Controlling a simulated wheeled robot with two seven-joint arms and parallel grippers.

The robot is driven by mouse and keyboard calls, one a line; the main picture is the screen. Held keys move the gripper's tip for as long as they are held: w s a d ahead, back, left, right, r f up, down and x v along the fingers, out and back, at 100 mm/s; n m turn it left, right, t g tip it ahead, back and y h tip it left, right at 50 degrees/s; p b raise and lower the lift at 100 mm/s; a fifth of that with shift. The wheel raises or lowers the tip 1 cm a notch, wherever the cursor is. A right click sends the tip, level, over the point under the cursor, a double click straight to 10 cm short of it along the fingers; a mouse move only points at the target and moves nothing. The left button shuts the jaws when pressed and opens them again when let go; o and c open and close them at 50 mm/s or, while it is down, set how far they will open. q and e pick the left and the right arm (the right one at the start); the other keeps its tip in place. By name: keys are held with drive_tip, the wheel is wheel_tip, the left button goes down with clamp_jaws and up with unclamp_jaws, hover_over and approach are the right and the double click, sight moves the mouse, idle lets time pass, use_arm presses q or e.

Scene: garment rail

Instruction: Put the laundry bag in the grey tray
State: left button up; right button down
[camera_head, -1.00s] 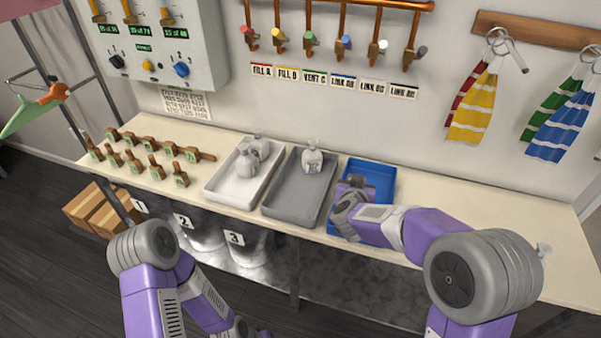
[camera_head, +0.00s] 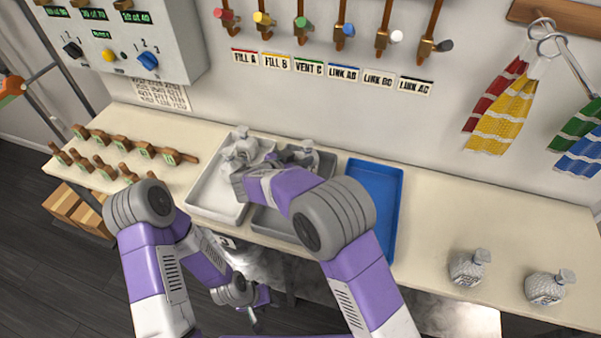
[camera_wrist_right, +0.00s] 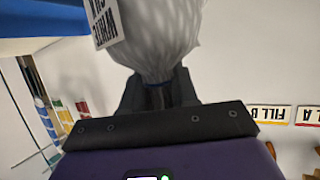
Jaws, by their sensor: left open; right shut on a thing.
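My right gripper (camera_head: 238,182) is over the white tray's right side, beside the grey tray (camera_head: 270,222). In the right wrist view it is shut on the neck of a pale laundry bag (camera_wrist_right: 165,35) with a partly readable tag, "WHITE". In the head view I cannot clearly separate the held bag from the bags behind it. Another bag (camera_head: 307,156) stands at the back of the grey tray, whose middle is hidden by my right arm. My left gripper (camera_head: 254,315) is open and empty, low in front of the table.
The white tray (camera_head: 212,200) holds bags (camera_head: 243,148) at its back. The blue tray (camera_head: 378,185) looks empty where visible. Two bags (camera_head: 468,268) (camera_head: 546,287) stand on the table at right. Wooden-handled pieces (camera_head: 120,160) lie at left.

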wheel_tip(320, 180, down, 5)
drive_tip(key=shift+w+r+b, duration=0.1)
drive_tip(key=shift+b, duration=0.65)
drive_tip(key=shift+f, duration=0.2)
drive_tip(key=c, duration=0.9)
unclamp_jaws()
drive_tip(key=shift+o, duration=0.2)
